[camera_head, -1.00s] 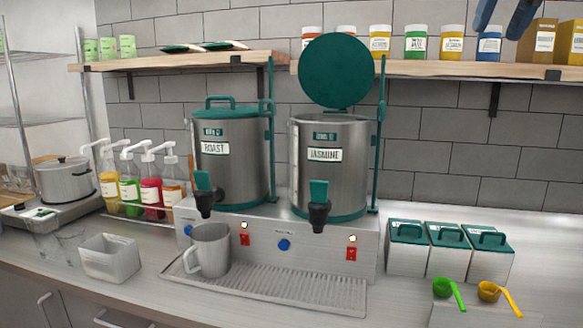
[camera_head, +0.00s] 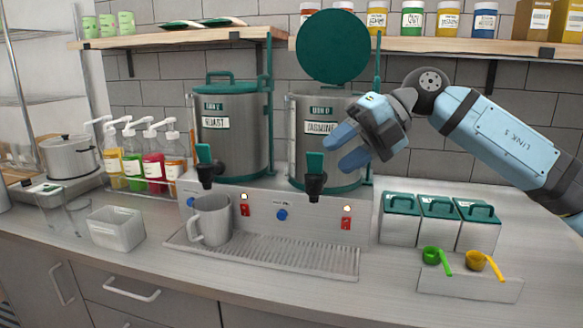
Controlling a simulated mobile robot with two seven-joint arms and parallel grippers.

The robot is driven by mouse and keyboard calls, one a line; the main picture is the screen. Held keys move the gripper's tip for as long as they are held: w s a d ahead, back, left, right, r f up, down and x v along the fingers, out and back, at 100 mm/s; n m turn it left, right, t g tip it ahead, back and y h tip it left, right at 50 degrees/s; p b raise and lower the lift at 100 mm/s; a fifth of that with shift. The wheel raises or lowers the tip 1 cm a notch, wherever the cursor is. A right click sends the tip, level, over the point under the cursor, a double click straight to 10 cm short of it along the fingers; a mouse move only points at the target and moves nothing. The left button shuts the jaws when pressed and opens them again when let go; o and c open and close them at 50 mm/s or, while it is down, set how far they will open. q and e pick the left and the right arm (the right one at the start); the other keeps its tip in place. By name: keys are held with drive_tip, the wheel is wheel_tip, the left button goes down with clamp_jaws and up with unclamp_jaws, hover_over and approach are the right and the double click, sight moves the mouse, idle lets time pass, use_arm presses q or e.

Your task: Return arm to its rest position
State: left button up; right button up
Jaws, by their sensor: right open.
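My right arm (camera_head: 510,140) comes in from the right edge at mid-height. My right gripper (camera_head: 338,150) is open and empty, with its two blue fingers pointing left in front of the jasmine urn (camera_head: 308,160). It covers part of that urn's right side and its label. I cannot tell whether the fingers touch the urn. The jasmine urn's round green lid (camera_head: 332,47) stands raised. The roast urn (camera_head: 232,150) is closed and stands to the left. My left gripper is not in view.
A steel mug (camera_head: 210,218) stands on the drip tray (camera_head: 290,258). Green-lidded boxes (camera_head: 438,222) and green and yellow scoops (camera_head: 473,260) lie below my right arm. Syrup pumps (camera_head: 132,165) and an empty container (camera_head: 115,230) are at left. A shelf (camera_head: 440,45) with jars runs above.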

drive_tip(key=s+a+f+m+t+y, duration=0.1)
drive_tip(key=a+f+m+t+y, duration=0.1)
drive_tip(key=f+m+t+y, duration=0.5)
drive_tip(key=s+a+f+m+y, duration=0.25)
drive_tip(key=f+m+y, duration=0.3)
drive_tip(key=f, duration=0.55)
drive_tip(key=s+d+f+m+t+h, duration=0.1)
drive_tip(key=d+f+m+t+h, duration=0.3)
drive_tip(key=f+m+t+h, duration=0.4)
drive_tip(key=s+d+f+m+t+h, duration=0.25)
drive_tip(key=f+m+t+h, duration=0.25)
drive_tip(key=f+m, duration=0.55)
drive_tip(key=s+d+f+m+g+h, duration=0.3)
drive_tip(key=s+d+f+g, duration=0.1)
drive_tip(key=s+f, duration=0.6)
drive_tip(key=s+d+f+m+g+h, duration=0.2)
drive_tip(key=s+d+f+g+h, duration=0.15)
drive_tip(key=s+f, duration=0.7)
use_arm(q)
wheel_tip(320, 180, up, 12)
drive_tip(key=p, duration=1.3)
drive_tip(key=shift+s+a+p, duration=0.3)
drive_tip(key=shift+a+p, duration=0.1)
use_arm(e)
wheel_tip(320, 180, up, 10)
drive_tip(key=d, duration=0.1)
drive_tip(key=shift+w+d+r+h, duration=0.2)
drive_tip(key=shift+d+h, duration=0.1)
drive_tip(key=shift+d, duration=0.1)
